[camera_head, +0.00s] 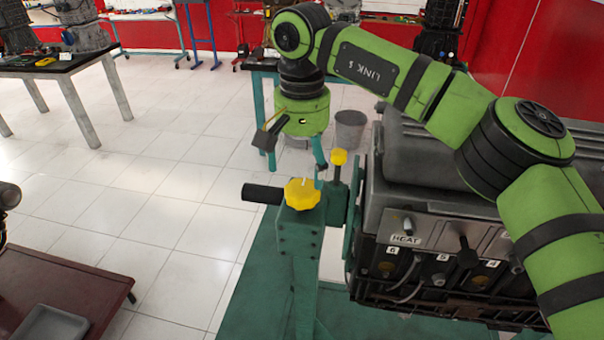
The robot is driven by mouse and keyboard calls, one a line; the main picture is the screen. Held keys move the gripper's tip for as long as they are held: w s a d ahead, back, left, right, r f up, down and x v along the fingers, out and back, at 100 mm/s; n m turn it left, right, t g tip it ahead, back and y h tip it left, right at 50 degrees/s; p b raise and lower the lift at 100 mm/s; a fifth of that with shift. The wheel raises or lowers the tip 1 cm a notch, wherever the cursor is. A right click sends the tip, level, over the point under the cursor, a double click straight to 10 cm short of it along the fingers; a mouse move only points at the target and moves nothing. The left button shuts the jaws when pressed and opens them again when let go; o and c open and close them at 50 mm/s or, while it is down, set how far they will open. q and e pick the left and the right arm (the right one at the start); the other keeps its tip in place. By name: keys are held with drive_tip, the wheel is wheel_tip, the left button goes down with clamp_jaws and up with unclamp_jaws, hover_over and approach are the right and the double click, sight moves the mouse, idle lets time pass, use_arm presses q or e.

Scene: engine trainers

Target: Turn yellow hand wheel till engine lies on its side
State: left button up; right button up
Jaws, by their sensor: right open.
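The yellow hand wheel (303,194) sits on top of the green engine stand's post (300,245), near the middle of the view. The engine (430,185) is a large dark grey block on the right, with its broad cover facing up; my right arm hides part of it. My right gripper (292,152) points down just above and behind the wheel. It is open, with nothing seen between its fingers, and appears apart from the wheel.
A smaller yellow knob (339,157) stands right of the wheel, and a black handle (262,194) sticks out left. A brown table (80,290) with a grey tray (50,325) is at lower left. A bin (350,130) stands behind. The tiled floor at left is clear.

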sight(302, 188)
wheel_tip(302, 188, down, 4)
drive_tip(key=shift+p, duration=0.6)
drive_tip(key=shift+f, duration=0.7)
drive_tip(key=shift+w, duration=0.1)
drive_tip(key=c, duration=1.1)
drive_tip(key=shift+c, duration=0.2)
use_arm(q)
drive_tip(key=s, duration=0.2)
drive_tip(key=s+r, duration=0.1)
drive_tip(key=shift+s+g, duration=0.3)
drive_tip(key=shift+s, duration=0.1)
use_arm(e)
drive_tip(key=shift+f, duration=0.1)
